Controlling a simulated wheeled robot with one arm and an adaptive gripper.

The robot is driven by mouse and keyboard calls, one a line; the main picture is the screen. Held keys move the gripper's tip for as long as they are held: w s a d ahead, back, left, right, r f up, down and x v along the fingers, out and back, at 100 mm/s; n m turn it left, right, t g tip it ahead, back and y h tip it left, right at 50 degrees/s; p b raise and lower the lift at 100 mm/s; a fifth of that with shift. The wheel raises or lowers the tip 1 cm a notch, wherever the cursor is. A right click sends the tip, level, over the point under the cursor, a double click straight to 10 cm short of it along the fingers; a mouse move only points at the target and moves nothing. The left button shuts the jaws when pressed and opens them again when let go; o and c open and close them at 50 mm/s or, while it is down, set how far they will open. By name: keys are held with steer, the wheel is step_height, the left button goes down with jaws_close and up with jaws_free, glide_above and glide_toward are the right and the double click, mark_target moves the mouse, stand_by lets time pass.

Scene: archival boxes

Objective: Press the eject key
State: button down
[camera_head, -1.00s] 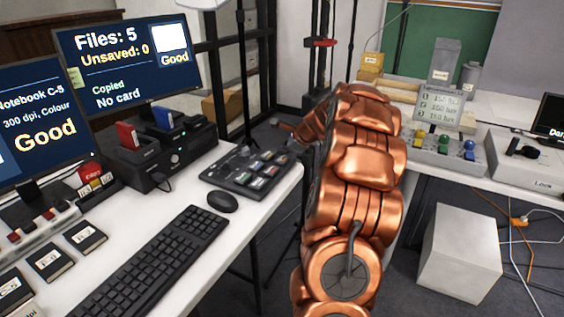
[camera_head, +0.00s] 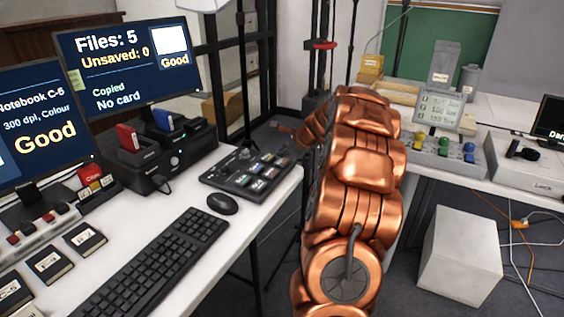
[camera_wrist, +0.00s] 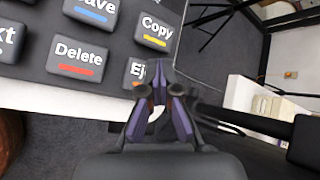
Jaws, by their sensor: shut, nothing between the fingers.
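The eject key (camera_wrist: 137,71) is a dark grey key in the wrist view. Only "Ej" and part of an orange stripe show; the rest of its label is hidden by my fingers. My gripper (camera_wrist: 158,72) is shut and empty, with its fingertips over the right part of that key in the picture. I cannot tell whether they touch it. The Delete key (camera_wrist: 78,56) lies to its left and the Copy key (camera_wrist: 154,34) above it. In the head view, my copper arm reaches towards the desk, and my fingers cannot be made out there.
A black key panel (camera_head: 225,176) lies near the desk's right edge, with a mouse (camera_head: 222,203) and keyboard (camera_head: 155,262) in front. A black dock (camera_head: 185,150) stands left of it. The monitor (camera_head: 125,60) reads "Copied" and "No card". Floor lies beyond the desk edge.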

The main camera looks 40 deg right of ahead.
mark_target(283, 162)
steer(key=shift+f, duration=0.95)
stand_by(1.3)
steer(key=shift+r+p, duration=0.2)
steer(key=shift+p, duration=0.25)
steer(key=shift+r+p, duration=0.75)
steer(key=shift+p, duration=0.15)
step_height(283, 162, up, 5)
steer(key=p, duration=0.5)
stand_by(0.7)
